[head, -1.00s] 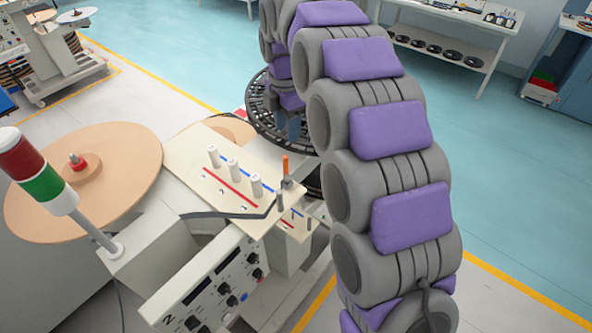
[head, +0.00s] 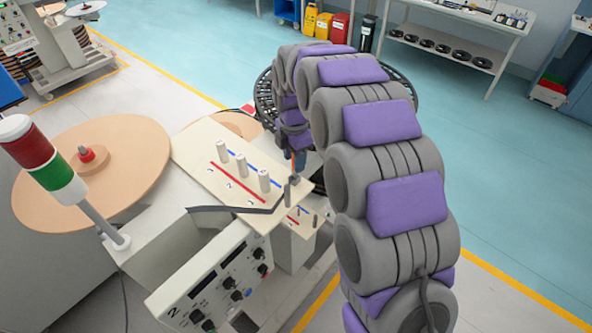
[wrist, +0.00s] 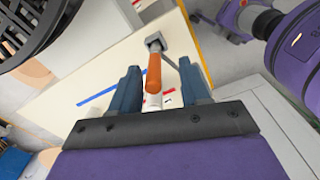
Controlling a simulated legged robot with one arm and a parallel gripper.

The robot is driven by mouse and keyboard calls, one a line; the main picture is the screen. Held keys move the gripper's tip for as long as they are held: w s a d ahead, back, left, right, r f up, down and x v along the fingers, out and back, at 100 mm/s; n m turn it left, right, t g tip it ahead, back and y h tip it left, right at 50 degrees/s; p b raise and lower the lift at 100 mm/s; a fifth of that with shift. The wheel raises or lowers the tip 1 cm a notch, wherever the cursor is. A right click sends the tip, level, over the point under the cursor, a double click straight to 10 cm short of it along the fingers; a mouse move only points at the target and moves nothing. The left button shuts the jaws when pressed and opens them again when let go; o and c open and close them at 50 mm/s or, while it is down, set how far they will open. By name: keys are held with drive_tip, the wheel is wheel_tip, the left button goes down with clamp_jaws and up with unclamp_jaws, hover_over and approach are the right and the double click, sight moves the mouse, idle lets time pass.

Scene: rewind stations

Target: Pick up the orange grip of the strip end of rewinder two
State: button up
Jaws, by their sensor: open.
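The orange grip (wrist: 154,74) shows in the wrist view between the two blue fingers of my gripper (wrist: 158,88), not visibly clamped. The fingers are apart, one on each side of it. A dark end piece sits just beyond the grip, above the cream panel. In the head view the grip (head: 293,166) is a thin orange sliver, mostly hidden by my gripper (head: 298,160). The dark strip (head: 235,209) runs across the cream panel of rewinder two (head: 215,275), whose front is marked 2.
White guide posts (head: 243,169) stand on the cream panel (head: 205,150). A large tan disc (head: 120,150) and a red-green-white signal lamp (head: 45,165) are at the left. A black slatted round platform (head: 262,100) lies behind my arm. Open floor is at the right.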

sight(293, 165)
drive_tip(key=f, duration=0.2)
drive_tip(key=w+a+f, duration=0.1)
drive_tip(key=f, duration=0.1)
drive_tip(key=shift+s+d+f, duration=0.1)
drive_tip(key=shift+f, duration=0.1)
drive_tip(key=shift+s+d+r, duration=0.1)
drive_tip(key=shift+d, duration=0.5)
drive_tip(key=shift+c, duration=0.6)
drive_tip(key=c, duration=0.3)
drive_tip(key=shift+a, duration=0.4)
clamp_jaws()
drive_tip(key=shift+d, duration=0.15)
